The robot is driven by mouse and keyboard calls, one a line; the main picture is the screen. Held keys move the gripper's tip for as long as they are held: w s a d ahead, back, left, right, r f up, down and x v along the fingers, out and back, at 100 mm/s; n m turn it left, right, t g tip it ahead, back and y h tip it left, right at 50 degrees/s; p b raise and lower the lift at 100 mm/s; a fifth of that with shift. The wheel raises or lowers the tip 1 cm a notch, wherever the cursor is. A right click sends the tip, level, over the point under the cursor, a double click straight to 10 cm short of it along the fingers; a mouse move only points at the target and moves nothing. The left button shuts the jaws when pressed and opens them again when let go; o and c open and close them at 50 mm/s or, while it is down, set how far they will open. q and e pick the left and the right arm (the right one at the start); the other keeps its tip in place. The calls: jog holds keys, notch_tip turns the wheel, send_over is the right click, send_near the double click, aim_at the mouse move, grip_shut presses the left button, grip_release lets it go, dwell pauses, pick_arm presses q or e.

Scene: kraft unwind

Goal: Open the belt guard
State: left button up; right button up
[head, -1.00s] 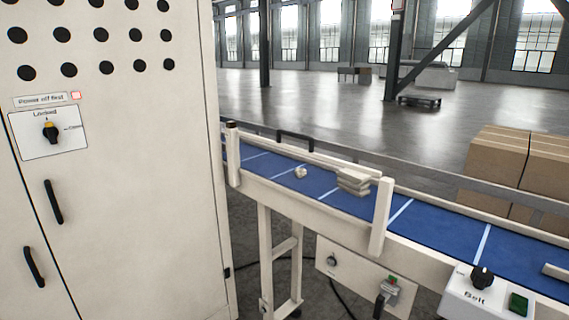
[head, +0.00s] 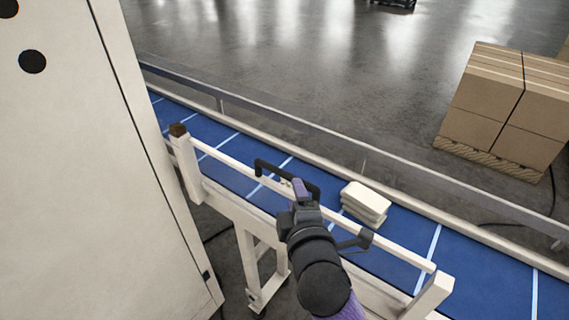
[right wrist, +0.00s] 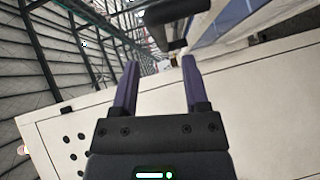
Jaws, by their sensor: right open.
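The belt guard (head: 232,163) is a pale rail between two posts along the near side of the blue conveyor. Its black handle (head: 270,170) stands up from the rail. My right gripper (head: 299,186) is at the handle in the head view, covering part of it; its jaws are open. In the right wrist view the purple fingers (right wrist: 159,62) are apart with nothing clearly between them. The dark handle (right wrist: 168,20) shows just beyond the fingertips; I cannot tell whether they touch. My left gripper is not in view.
A stack of pale packs (head: 364,203) lies on the blue belt (head: 400,222) behind the guard. A tall pale cabinet (head: 90,190) stands close on the left. Cardboard boxes (head: 505,105) stand beyond the conveyor.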

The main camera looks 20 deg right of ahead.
aim_at(290, 174)
jog(key=w, duration=0.4)
jog(key=w+f, duration=0.1)
jog(key=w, duration=0.1)
jog(key=shift+w+d, duration=0.3)
jog(key=shift+d, duration=0.1)
grip_shut()
jog(key=shift+f, duration=0.1)
dwell(0.8)
